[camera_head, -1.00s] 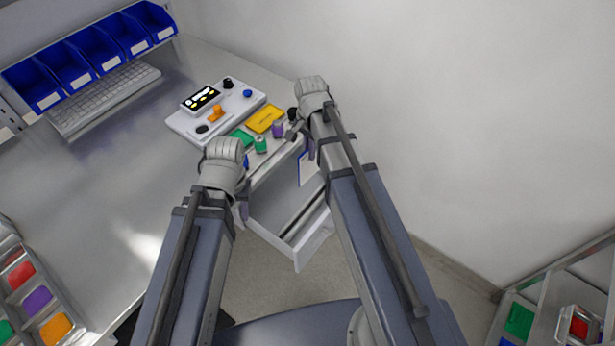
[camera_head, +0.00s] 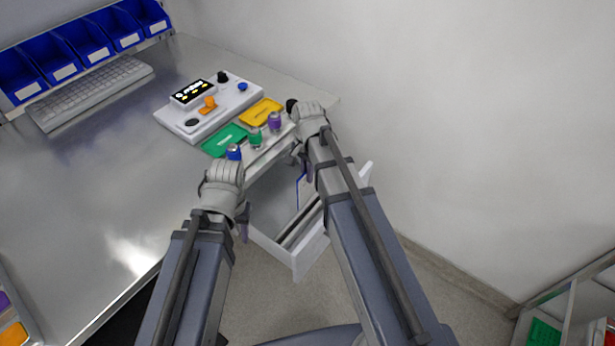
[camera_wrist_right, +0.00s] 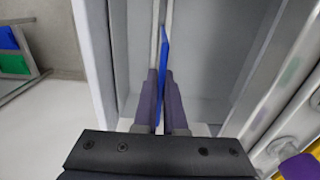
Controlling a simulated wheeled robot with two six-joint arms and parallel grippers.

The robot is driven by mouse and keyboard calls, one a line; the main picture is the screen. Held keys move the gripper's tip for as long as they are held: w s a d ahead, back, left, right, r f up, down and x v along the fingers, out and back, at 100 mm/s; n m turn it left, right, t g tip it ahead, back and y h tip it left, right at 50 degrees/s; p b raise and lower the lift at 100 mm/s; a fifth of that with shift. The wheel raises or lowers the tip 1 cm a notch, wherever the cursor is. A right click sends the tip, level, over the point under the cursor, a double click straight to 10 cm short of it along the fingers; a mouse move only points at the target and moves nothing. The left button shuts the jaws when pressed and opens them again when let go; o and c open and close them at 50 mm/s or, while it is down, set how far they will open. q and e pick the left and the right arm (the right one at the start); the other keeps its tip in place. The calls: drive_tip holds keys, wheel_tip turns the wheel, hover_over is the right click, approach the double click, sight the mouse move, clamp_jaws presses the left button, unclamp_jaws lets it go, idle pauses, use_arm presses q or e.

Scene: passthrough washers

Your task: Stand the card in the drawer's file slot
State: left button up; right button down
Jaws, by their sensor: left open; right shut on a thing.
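The blue card (camera_head: 302,192) is held upright by my right gripper (camera_head: 306,168) over the open drawer. In the right wrist view the thin card (camera_wrist_right: 164,65) stands edge-on between the purple fingers of my right gripper (camera_wrist_right: 161,90). The white drawer (camera_head: 295,262) is pulled out below the desk. Its file slot (camera_wrist_right: 153,35) appears as a narrow gap by a thin divider, close to the card's left side. I cannot tell whether the card's lower edge is inside it. My left gripper (camera_head: 243,226) is open and empty beside the drawer's left side.
A control box (camera_head: 208,104) and keyboard (camera_head: 95,92) lie behind. A wall is right of the drawer; a shelf (camera_head: 570,315) stands lower right.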

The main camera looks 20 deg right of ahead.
drive_tip(key=shift+f, duration=0.1)
drive_tip(key=b, duration=0.5)
hover_over(308, 200)
drive_tip(key=shift+w+f, duration=0.2)
drive_tip(key=shift+f, duration=2.1)
drive_tip(key=shift+f+b, duration=2.55)
drive_tip(key=shift+f, duration=0.1)
drive_tip(key=c, duration=0.9)
unclamp_jaws()
drive_tip(key=shift+o, duration=0.3)
drive_tip(key=o, duration=0.5)
drive_tip(key=shift+r, duration=0.1)
